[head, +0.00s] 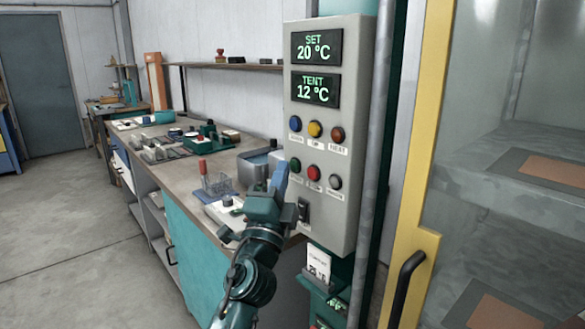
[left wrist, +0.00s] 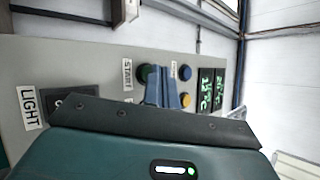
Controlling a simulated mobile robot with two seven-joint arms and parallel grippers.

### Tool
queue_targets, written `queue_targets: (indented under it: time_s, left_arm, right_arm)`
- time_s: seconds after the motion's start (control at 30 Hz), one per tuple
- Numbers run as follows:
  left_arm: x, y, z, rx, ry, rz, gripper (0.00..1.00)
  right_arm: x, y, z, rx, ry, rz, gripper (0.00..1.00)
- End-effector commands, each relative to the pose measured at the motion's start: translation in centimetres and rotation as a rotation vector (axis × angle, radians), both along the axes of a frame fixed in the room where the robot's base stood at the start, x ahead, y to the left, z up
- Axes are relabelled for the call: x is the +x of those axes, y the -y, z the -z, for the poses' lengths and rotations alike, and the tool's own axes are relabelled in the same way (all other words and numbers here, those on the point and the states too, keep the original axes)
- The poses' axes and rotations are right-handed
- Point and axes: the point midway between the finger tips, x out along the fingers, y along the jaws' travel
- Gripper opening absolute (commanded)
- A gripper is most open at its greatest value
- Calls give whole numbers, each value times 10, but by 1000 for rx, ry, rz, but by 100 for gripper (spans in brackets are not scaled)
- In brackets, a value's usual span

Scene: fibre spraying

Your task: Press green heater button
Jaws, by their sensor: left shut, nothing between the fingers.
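The grey control panel (head: 335,105) stands upright at the centre of the head view. Its green button (head: 295,164) is at the left of the lower button row. In the left wrist view the green button (left wrist: 143,73) is next to a START label, partly hidden by my fingers. My left gripper (head: 281,168) is shut and empty, its blue fingertips just left of the green button. In the left wrist view the fingertips (left wrist: 162,72) overlap the button's edge; I cannot tell whether they touch it. My right gripper is out of view.
Blue (head: 295,123), yellow (head: 314,129) and orange-red (head: 338,134) buttons are above; red (head: 313,172) and grey (head: 335,181) ones share the lower row. Displays read SET 20 and TENT 12. A cluttered workbench (head: 190,180) is left; a yellow-framed cabinet (head: 425,150) is right.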

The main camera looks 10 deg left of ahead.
Motion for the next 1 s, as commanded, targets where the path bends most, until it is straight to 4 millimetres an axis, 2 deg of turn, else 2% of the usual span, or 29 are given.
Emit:
queue_targets:
  time_s: [1.0]
  left_arm:
    - [7, 6, 0, 0, 0, 0, 0]
  right_arm:
    - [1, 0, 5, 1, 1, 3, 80]
